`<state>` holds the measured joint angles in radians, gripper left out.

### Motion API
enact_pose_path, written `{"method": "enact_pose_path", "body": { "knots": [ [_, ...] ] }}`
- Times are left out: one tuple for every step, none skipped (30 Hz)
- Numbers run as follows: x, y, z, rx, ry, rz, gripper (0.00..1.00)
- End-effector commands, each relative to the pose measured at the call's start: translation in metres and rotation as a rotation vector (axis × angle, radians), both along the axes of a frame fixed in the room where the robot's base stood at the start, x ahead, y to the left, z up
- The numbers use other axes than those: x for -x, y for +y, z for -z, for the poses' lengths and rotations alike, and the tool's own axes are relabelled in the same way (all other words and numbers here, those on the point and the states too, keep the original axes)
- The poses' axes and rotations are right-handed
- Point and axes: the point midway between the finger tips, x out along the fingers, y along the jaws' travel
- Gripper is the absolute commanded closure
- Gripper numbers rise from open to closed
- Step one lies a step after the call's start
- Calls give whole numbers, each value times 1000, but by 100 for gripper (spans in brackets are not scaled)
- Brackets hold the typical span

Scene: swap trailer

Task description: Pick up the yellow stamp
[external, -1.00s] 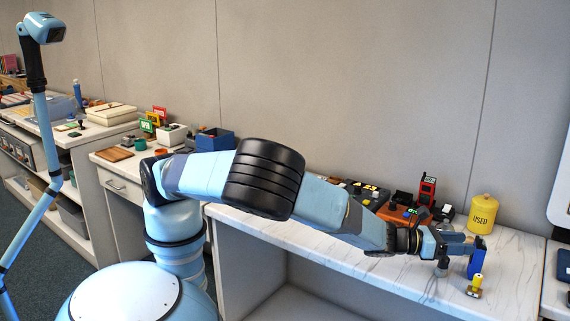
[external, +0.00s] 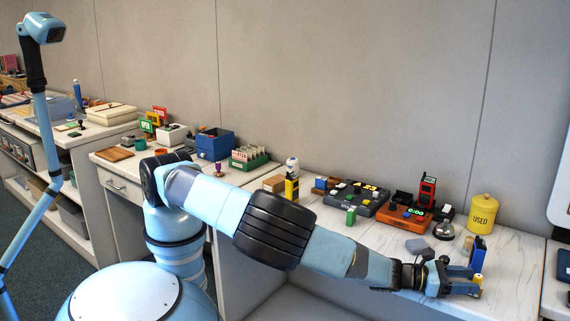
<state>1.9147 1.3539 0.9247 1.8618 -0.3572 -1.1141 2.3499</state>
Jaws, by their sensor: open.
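The yellow stamp (external: 478,280) stands near the front edge of the white marbled counter (external: 395,242), at the right of the external view. My gripper (external: 478,271) is low over the counter right at the stamp, with its blue fingers pointing right. The gripper is open. One finger stands behind the stamp and another part is in front and to the left of it. The stamp's lower part is partly hidden, and I cannot tell whether a finger touches it.
A yellow canister marked USED (external: 483,214) stands behind my gripper. An orange device (external: 403,217) and a dark device (external: 354,196) sit farther left. The counter's right end is mostly clear.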

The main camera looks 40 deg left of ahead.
Motion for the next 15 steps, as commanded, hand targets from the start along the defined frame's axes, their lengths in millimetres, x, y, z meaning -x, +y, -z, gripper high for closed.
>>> {"method": "enact_pose_path", "body": {
  "knots": [
    [-1, -2, 1, -1, 0, 0, 44],
    [-2, -3, 1, -1, 0, 0, 44],
    [-3, -5, 1, -1, 0, 0, 44],
    [-5, -8, 1, 0, 0, 0, 44],
    [-6, -11, 1, 0, 0, 0, 44],
    [-8, -16, 0, 0, 0, 0, 44],
    [-10, -20, 0, 0, 0, 0, 44],
    [-12, -24, 0, 1, 0, 1, 44],
    [-15, -29, 0, 0, 1, 0, 44],
    [-17, -32, 0, 0, 1, -1, 44],
    [-18, -36, 0, 0, 1, 0, 44],
    [-19, -39, 0, 0, 1, 0, 44],
    [-20, -42, 0, 1, 0, 1, 44],
    [-21, -43, 0, 1, 0, 1, 44],
    [-22, -45, 0, 0, 1, 0, 44]
  ]
}}
